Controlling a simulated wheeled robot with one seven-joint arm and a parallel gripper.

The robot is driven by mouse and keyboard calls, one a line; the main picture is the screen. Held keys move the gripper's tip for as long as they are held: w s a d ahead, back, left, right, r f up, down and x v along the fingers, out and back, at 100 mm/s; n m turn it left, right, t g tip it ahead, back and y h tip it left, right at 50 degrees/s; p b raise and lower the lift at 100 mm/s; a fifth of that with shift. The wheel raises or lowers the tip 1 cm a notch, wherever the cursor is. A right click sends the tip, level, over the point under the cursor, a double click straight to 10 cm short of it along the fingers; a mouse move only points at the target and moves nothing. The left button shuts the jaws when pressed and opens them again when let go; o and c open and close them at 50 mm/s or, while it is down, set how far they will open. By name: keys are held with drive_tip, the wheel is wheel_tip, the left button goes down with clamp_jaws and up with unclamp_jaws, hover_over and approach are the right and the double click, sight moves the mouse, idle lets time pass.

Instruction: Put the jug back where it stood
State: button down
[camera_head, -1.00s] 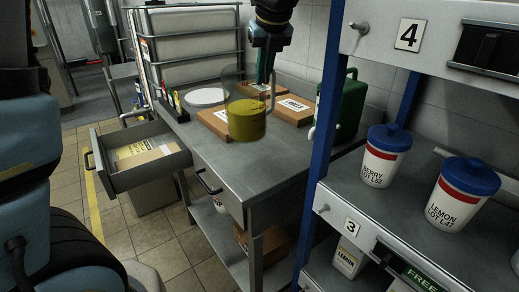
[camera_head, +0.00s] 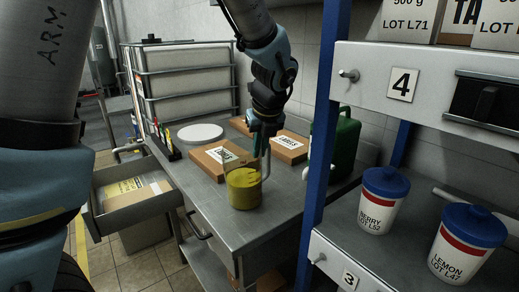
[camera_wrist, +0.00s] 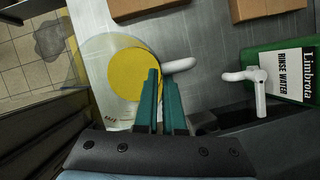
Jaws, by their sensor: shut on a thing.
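The jug (camera_head: 243,190) is clear, with yellow liquid in its lower part. It is upright at the front part of the grey table (camera_head: 262,220); I cannot tell whether its base touches the top. My gripper (camera_head: 262,150) comes down from above and is shut on the jug's pale handle, on its right side. In the wrist view the jug (camera_wrist: 130,75) shows from above, with the white handle (camera_wrist: 182,66) by the tips of my green fingers (camera_wrist: 161,85). The fingers hide part of the handle.
Flat brown boxes (camera_head: 211,165) lie behind the jug, beside a white round plate (camera_head: 201,133). A green rinse water canister (camera_head: 345,140) stands to the right, near the blue shelf post (camera_head: 322,120). An open drawer (camera_head: 140,212) juts out left. Bare tabletop lies in front.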

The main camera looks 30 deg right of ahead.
drive_tip(key=c, duration=1.5)
unclamp_jaws()
drive_tip(key=shift+f, duration=0.15)
drive_tip(key=o, duration=0.5)
drive_tip(key=v, duration=1.2)
drive_tip(key=shift+b, duration=0.45)
drive_tip(key=w+a+f+n+g, duration=0.1)
drive_tip(key=w+a+f+n, duration=0.3)
drive_tip(key=a+n, duration=0.5)
drive_tip(key=w+a+f+n+g, duration=0.1)
drive_tip(key=a+f+n, duration=0.4)
drive_tip(key=a+n, duration=0.35)
drive_tip(key=s+a+f+n, duration=0.2)
drive_tip(key=a+f+n, duration=0.1)
drive_tip(key=a+n, duration=0.5)
drive_tip(key=s+a+f+n, duration=0.1)
drive_tip(key=a+f+n, duration=0.3)
drive_tip(key=a+n, duration=0.4)
drive_tip(key=n, duration=0.3)
drive_tip(key=shift+s+a+f+g, duration=0.2)
drive_tip(key=shift+s+a+g, duration=0.05)
drive_tip(key=shift+s+g, duration=0.15)
